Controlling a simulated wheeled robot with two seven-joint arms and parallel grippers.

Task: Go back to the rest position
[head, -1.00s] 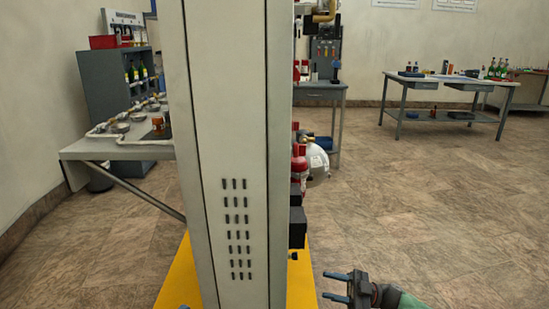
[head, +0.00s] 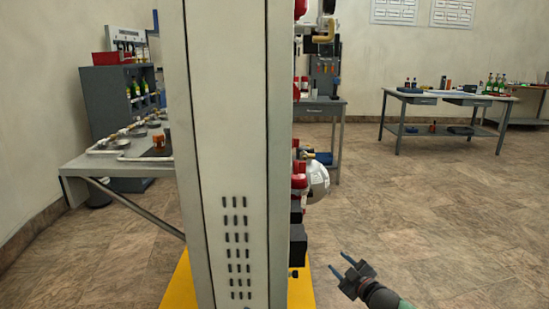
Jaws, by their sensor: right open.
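My right gripper (head: 340,264) shows at the lower right of the head view. Its two dark fingers are apart with nothing between them. It is over the floor, to the right of the tall grey cabinet (head: 235,150) and apart from it. The cabinet's narrow side with several vent slots faces me and fills the middle of the view. My left gripper is not in view.
The cabinet stands on a yellow base (head: 180,289). Red and black fittings and a white round tank (head: 317,180) stick out on its right side. A grey bench (head: 105,168) is at left. A table (head: 450,97) stands far right. The floor (head: 430,215) at right is clear.

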